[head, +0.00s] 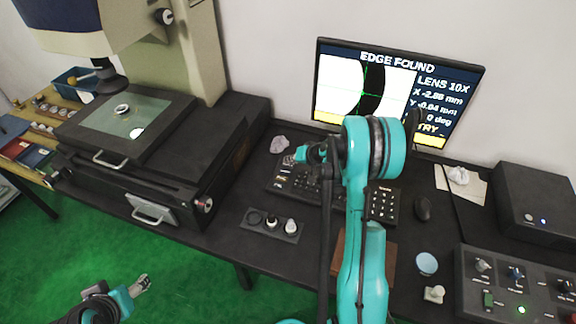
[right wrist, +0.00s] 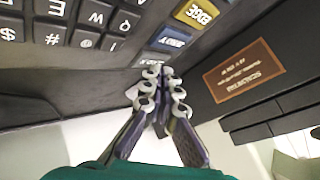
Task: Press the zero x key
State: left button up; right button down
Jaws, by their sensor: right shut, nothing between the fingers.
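The black keyboard (head: 290,181) lies on the desk below the monitor, partly hidden behind my right arm. The right wrist view shows, upside down, a yellow EDGE key (right wrist: 196,13), a blue key (right wrist: 172,40) beside it and another blue key (right wrist: 153,59) nearer the fingertips. The blue labels are too blurred to read surely, so I cannot tell which is zero x. My right gripper (head: 301,155) is shut and empty at the keyboard's far left corner; its fingertips (right wrist: 162,78) appear close to the last blue key. Contact is unclear. My left gripper (head: 142,286) hangs over the green floor, away from the desk.
The monitor (head: 326,82) reads EDGE FOUND with an X value of about -2.86 mm. The measuring machine (head: 190,125) stands left of the keyboard. A small dark tray (head: 257,232) with knobs lies in front.

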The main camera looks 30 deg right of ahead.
aim_at(290, 166)
jog(key=shift+f+b, duration=0.3)
jog(key=shift+r, duration=0.1)
dwell(0.4)
jog(key=shift+r+p, duration=0.45)
jog(key=shift+r, duration=0.25)
jog(key=shift+r+p, duration=1.55)
jog(key=shift+r, duration=0.9)
